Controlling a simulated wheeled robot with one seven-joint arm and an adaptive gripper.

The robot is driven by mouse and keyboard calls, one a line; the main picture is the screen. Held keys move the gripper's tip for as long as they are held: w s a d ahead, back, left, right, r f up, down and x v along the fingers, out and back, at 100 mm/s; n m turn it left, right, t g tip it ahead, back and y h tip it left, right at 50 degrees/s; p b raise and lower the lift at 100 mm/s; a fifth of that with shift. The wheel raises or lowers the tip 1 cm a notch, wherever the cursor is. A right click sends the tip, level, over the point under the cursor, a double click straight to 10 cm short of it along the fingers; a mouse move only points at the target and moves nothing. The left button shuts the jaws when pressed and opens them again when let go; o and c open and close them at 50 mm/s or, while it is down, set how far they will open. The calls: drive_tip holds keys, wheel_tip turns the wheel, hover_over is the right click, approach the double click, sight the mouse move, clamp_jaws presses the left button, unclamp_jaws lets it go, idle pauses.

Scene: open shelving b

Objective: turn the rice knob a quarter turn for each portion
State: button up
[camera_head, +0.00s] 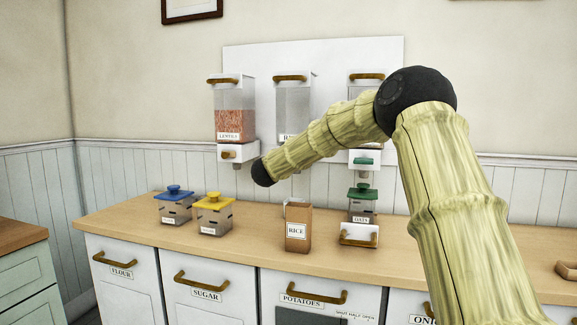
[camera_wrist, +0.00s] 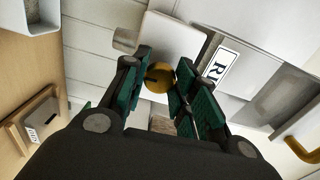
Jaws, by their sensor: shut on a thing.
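The rice dispenser shows in the head view as the middle clear hopper (camera_head: 292,100) on the wall, its label partly hidden by my arm. In the wrist view its label (camera_wrist: 221,66) is cut off after the first letters. The round golden knob (camera_wrist: 158,73) sits on the pale dispenser front, with a dark mark on its face. My gripper (camera_wrist: 161,82) is shut on the knob, with green pads on both sides of it. In the head view my arm hides the gripper and knob. An open-topped brown box labelled RICE (camera_head: 297,245) stands on the counter below.
A lentil dispenser (camera_head: 235,120) hangs to the left and another hopper (camera_head: 367,100) to the right. Blue-lidded (camera_head: 173,207), yellow-lidded (camera_head: 213,216) and green-lidded (camera_head: 363,193) canisters stand on the counter (camera_head: 140,225). The counter's front strip is mostly clear.

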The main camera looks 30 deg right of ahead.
drive_tip(key=shift+m, duration=0.3)
drive_tip(key=shift+f, duration=0.1)
drive_tip(key=o, duration=1.1)
drive_tip(key=shift+s+d, duration=0.15)
drive_tip(key=shift+c, duration=0.2)
drive_tip(key=v, duration=1.2)
